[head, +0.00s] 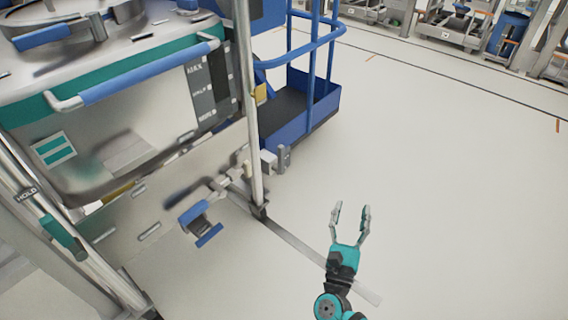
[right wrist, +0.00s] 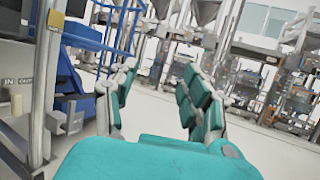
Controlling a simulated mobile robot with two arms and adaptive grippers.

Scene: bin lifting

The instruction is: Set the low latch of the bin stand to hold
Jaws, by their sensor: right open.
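The bin stand has a bright metal post (head: 248,110) and a low metal panel (head: 150,240). A blue-handled fitting (head: 205,225) sits low on the panel's face. A teal handle (head: 62,235) is on the left post, below a HOLD label (head: 27,193). A small grey fitting (head: 275,160) sticks out beside the right post. I cannot tell which of these is the low latch or its setting. My right gripper (head: 351,208) is open and empty over the floor, right of the stand and apart from it. Its teal fingers (right wrist: 160,100) show spread in the right wrist view. My left gripper is not in view.
A flat metal strip (head: 310,255) runs along the floor beneath my right gripper. The floor to the right is clear.

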